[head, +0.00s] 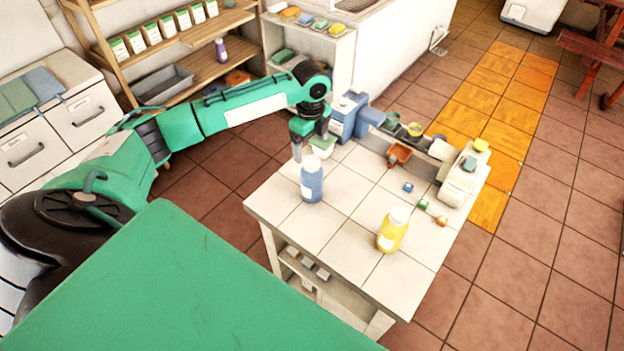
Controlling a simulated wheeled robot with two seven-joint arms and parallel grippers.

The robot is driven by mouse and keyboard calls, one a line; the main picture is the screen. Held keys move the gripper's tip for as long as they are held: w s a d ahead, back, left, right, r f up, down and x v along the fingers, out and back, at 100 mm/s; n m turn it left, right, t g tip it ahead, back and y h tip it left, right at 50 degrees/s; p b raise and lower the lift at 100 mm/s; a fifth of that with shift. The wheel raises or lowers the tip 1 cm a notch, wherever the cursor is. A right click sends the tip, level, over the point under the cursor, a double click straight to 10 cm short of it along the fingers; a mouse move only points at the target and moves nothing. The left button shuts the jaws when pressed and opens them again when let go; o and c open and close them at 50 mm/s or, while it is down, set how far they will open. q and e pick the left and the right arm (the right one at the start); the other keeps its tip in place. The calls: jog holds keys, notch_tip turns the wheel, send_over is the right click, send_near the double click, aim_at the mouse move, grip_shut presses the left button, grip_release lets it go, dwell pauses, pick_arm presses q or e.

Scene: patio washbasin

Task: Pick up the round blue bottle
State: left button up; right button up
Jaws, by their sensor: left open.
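The round blue bottle (312,184) stands upright on the left part of the white tiled table (349,222). It has a pale cap and a light label. My left gripper (297,153) is above and just behind the bottle, pointing down. Its jaws are open, and it holds nothing that I can see. It appears apart from the bottle, though the exact gap is hard to judge. My right gripper is not in the view.
A yellow bottle (393,229) stands to the right on the table. Small blocks lie near the device. The table's front middle is clear.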

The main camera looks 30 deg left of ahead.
aim_at(312, 160)
pick_arm(q)
notch_tip(312, 160, down, 4)
jog(key=shift+r+p, duration=0.25)
jog(key=shift+p, duration=0.1)
jog(key=shift+d+f+p, duration=0.1)
jog(key=shift+f+p, duration=0.25)
jog(key=shift+f, duration=0.05)
notch_tip(312, 160, down, 4)
jog(key=shift+f+p, duration=0.1)
jog(key=shift+p, duration=0.95)
jog(key=shift+f, duration=0.25)
jog(key=c, duration=1.7)
jog(key=shift+w, duration=0.1)
jog(key=shift+c, duration=0.3)
jog(key=shift+r, duration=0.2)
